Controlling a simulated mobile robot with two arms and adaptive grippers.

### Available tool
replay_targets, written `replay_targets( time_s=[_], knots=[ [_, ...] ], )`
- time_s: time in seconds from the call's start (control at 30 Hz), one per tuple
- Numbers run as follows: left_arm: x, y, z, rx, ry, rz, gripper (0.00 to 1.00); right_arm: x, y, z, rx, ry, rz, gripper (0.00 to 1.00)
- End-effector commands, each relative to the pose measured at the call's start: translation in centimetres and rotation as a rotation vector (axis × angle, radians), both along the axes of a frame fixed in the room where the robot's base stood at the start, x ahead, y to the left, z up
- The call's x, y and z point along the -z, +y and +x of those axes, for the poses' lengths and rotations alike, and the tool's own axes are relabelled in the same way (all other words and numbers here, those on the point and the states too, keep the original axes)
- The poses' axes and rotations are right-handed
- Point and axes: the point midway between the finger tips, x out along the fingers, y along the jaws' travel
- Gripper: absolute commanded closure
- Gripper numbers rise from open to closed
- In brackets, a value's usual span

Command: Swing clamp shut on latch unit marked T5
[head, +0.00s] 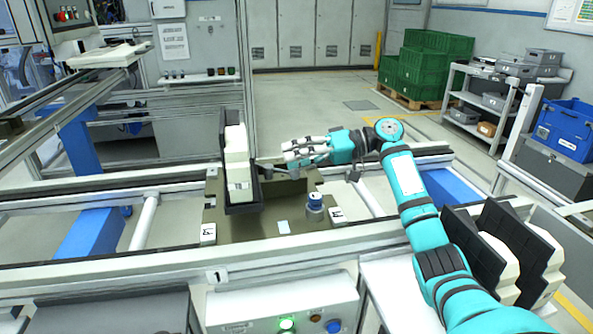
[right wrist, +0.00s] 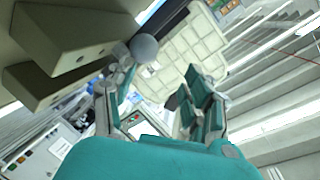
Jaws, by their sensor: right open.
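An olive pallet (head: 255,229) sits on the conveyor rails, with white label tags (head: 208,233) at its front left and right (head: 336,213); I cannot read them surely as T5. A tall white part in a black holder (head: 237,165) stands upright on it. My right gripper (head: 300,150) is over the pallet's back right, to the right of this part. In the right wrist view the fingers (right wrist: 165,95) are spread, with a grey ball knob (right wrist: 144,47) just beyond the left fingertip. I cannot tell if they touch. My left gripper is not in view.
A blue-topped cylinder (head: 315,200) stands on the pallet's right side. Black holders with white parts (head: 505,250) stand at the right. A control box with a lit green button (head: 287,324) is in front. Green crates (head: 432,65) and a grey shelf cart (head: 485,105) stand behind.

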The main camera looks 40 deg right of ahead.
Motion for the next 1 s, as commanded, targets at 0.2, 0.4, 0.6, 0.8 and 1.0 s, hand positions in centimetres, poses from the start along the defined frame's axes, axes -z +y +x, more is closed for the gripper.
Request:
replay_targets(
  time_s=[0.2,0.4,0.6,0.8,1.0],
  knots=[
    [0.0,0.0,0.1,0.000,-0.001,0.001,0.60,-4.5,-0.1,0.0,0.001,-0.008,-0.001,0.52],
    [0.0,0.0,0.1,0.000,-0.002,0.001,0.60,-6.2,-0.1,0.0,0.000,-0.005,0.000,0.52],
    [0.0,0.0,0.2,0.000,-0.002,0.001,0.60,-6.4,-0.1,0.0,0.000,-0.002,-0.001,0.52],
    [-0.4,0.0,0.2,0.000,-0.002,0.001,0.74,-6.8,-0.1,0.0,0.001,-0.003,0.000,0.52],
    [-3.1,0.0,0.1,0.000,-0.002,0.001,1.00,-9.4,-0.1,0.0,0.001,-0.002,-0.001,0.52]
  ],
)
